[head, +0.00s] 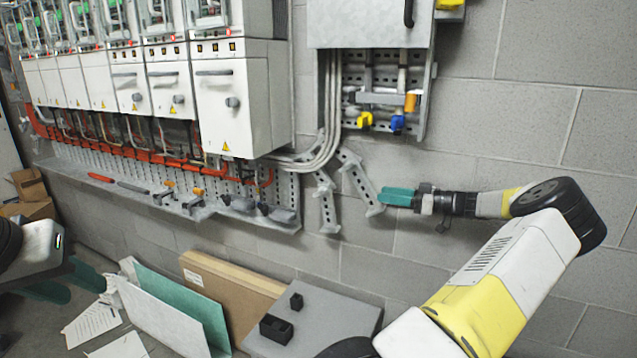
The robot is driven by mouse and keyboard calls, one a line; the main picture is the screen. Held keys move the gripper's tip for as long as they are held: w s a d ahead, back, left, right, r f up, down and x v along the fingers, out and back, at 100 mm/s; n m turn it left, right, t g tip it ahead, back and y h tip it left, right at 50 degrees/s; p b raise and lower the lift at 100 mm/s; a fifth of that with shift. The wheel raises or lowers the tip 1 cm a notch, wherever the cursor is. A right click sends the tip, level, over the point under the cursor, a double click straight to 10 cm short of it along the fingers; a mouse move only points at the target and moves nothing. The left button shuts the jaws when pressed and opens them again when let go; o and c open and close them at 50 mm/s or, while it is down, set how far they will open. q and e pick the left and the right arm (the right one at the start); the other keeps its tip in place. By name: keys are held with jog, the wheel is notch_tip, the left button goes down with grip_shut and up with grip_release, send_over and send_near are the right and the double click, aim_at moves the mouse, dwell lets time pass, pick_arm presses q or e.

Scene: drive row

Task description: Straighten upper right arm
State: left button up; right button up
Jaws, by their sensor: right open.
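My right arm comes in from the lower right, bent at a dark joint. Its gripper (397,197) has teal fingers and points left along the wall, seen from the side. It is open. Its fingertips are beside the lower end of a perforated grey metal bracket arm (358,183) that slants down to the right; I cannot tell whether they touch. A second perforated arm (326,200) hangs to its left, bent partway down. My left gripper (68,282) is at the left edge, low down, with its teal fingers apart and nothing visible between them.
A row of white drive cabinets (235,105) with red cables hangs above a perforated metal shelf (180,205). A grey cabinet (370,25) is at top centre. Below stand a cardboard panel (232,290), a green-and-white folder (165,310) and a grey box (335,320). The wall at right is bare.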

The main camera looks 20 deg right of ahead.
aim_at(373, 190)
jog(key=shift+t, duration=0.4)
jog(key=x, duration=0.2)
jog(key=d+x, duration=0.1)
jog(key=x, duration=0.1)
jog(key=w+x, duration=0.1)
jog(key=x, duration=0.2)
jog(key=shift+d, duration=0.15)
grip_shut()
jog(key=shift+f, duration=0.1)
dwell(0.9)
